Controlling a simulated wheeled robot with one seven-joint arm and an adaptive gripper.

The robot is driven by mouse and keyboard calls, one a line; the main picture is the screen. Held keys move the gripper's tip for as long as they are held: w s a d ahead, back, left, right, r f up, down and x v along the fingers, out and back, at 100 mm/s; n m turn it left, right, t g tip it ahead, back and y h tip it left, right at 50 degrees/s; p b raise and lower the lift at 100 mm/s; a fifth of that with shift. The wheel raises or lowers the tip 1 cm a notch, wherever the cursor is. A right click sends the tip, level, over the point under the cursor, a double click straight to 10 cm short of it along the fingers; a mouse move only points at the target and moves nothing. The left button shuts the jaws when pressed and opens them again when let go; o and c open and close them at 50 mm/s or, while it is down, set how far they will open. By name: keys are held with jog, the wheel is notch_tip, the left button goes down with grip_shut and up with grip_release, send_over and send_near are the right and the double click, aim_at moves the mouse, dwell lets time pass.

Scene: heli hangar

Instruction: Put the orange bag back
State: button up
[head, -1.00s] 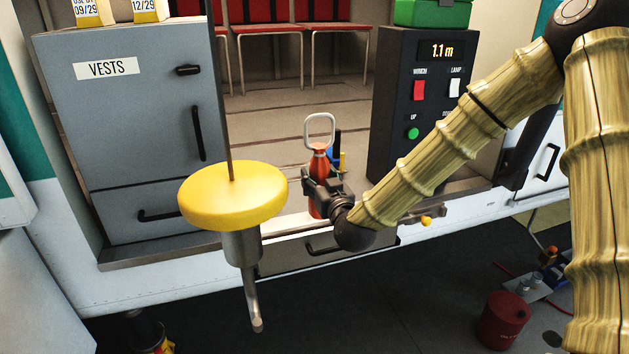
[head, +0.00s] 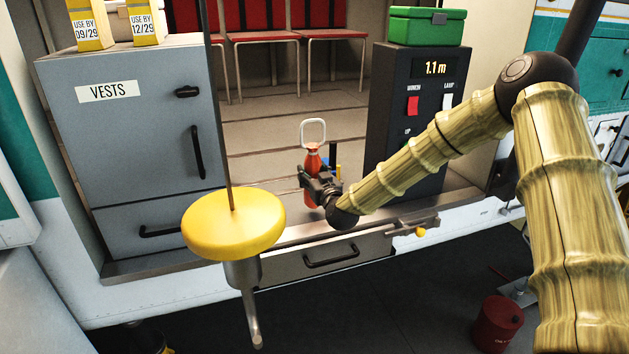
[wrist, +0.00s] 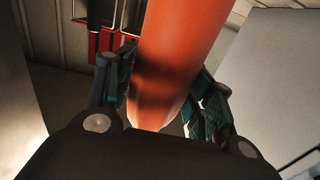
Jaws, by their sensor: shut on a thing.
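The orange bag (head: 313,164) is a slim, upright orange body with a pale loop handle on top. My gripper (head: 320,187) is shut around its middle, at the hangar-side sill of the helicopter cabin. In the wrist view the bag (wrist: 182,45) fills the middle between the two fingers of my gripper (wrist: 160,98), and its rounded lower end shows. The gripper hides part of the bag in the head view, so I cannot tell whether its bottom touches the sill.
A yellow winch disc (head: 234,224) with a hook hangs at left front. A grey VESTS cabinet (head: 140,150) stands left, a dark winch panel (head: 400,110) right. A drawer (head: 330,262) is below the sill.

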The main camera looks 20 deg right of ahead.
jog(key=shift+w+d+r, duration=0.15)
jog(key=shift+w+r, duration=0.05)
jog(key=shift+w, duration=0.15)
jog(key=shift+f+p, duration=1)
jog(key=shift+f, duration=1)
jog(key=o, duration=1.2)
jog(key=shift+s+d+b, duration=0.15)
jog(key=shift+s+b, duration=0.8)
jog(key=shift+s, duration=2.1)
jog(key=shift+s+d+b, duration=0.15)
jog(key=shift+s+b, duration=0.8)
jog(key=shift+s, duration=2.05)
